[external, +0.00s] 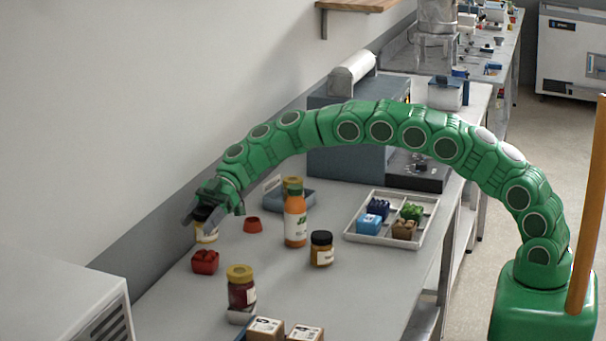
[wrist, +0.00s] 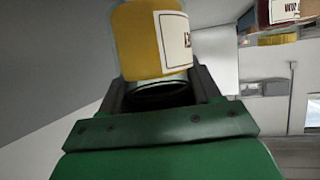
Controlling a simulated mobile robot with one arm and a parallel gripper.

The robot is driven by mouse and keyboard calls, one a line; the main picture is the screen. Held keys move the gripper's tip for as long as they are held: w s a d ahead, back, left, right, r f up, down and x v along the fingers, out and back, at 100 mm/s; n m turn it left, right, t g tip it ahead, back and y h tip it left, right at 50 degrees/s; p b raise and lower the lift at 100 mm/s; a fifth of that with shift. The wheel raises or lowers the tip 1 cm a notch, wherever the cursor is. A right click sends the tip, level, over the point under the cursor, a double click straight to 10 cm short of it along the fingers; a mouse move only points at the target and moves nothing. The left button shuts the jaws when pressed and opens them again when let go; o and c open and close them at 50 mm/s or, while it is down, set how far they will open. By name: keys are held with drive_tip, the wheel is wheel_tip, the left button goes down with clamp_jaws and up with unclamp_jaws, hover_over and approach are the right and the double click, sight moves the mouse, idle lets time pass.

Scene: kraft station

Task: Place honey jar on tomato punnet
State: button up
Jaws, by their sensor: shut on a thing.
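The honey jar (external: 207,234) has yellow contents, a white label and a dark lid. My gripper (external: 207,213) is shut on it near the lid, and partly covers it in the external view. In the wrist view the jar (wrist: 140,40) sits between the two fingers (wrist: 160,88), its dark lid nearest the palm. The tomato punnet (external: 205,263) is a small red box with red tops, on the table just below the jar in the picture. A small gap shows between them; I cannot tell whether the jar is directly above it or behind it.
A red cup-like piece (external: 252,225), orange bottle (external: 295,218), dark-lidded amber jar (external: 321,249) and yellow-lidded dark red jar (external: 241,287) stand nearby. A sectioned tray (external: 420,233) with small punnets is right. A blue-grey tray (external: 302,198) lies behind. The wall is close on the left.

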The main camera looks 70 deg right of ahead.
sight(196, 236)
drive_tip(key=shift+w+f, duration=0.4)
drive_tip(key=shift+f, duration=1.4)
drive_tip(key=shift+f, duration=0.15)
drive_tip(key=o, duration=1.3)
drive_tip(key=shift+s, duration=0.1)
drive_tip(key=shift+r, duration=0.2)
drive_tip(key=v, duration=1.2)
drive_tip(key=shift+f, duration=0.1)
drive_tip(key=shift+a, duration=0.1)
